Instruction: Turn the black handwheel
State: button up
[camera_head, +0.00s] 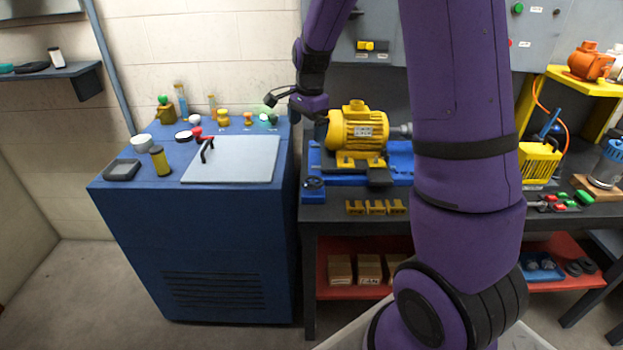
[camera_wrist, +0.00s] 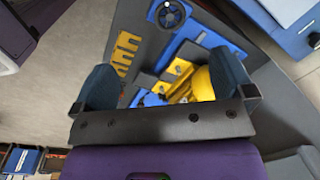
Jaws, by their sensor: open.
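The black handwheel (camera_head: 314,184) sits at the left front end of the blue base (camera_head: 340,181) under the yellow motor (camera_head: 358,129). In the wrist view the handwheel (camera_wrist: 168,14) shows as a dark spoked ring near the top edge, beyond my fingers and apart from them. My gripper (camera_head: 296,117) is above and behind the handwheel, left of the motor. In the wrist view my gripper (camera_wrist: 165,82) has its two dark fingers wide apart with nothing held. Part of the yellow motor (camera_wrist: 204,84) shows between and beyond them.
A blue cabinet (camera_head: 228,245) stands left of the bench, with a grey lid (camera_head: 232,160) and several knobs on top. Yellow brackets (camera_head: 376,208) lie along the bench's front edge, right of the handwheel. My arm hides part of the bench's middle.

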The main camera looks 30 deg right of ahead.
aim_at(312, 181)
jog(key=w+d+f+m, duration=0.1)
jog(key=f, duration=0.6)
jog(key=w+d+f+m, duration=0.1)
jog(key=d+f, duration=0.1)
jog(key=f, duration=0.5)
jog(key=w+d+f+m+g, duration=0.1)
jog(key=w+f+m, duration=0.1)
jog(key=f, duration=0.5)
jog(key=shift+d+f, duration=0.15)
jog(key=c, duration=0.8)
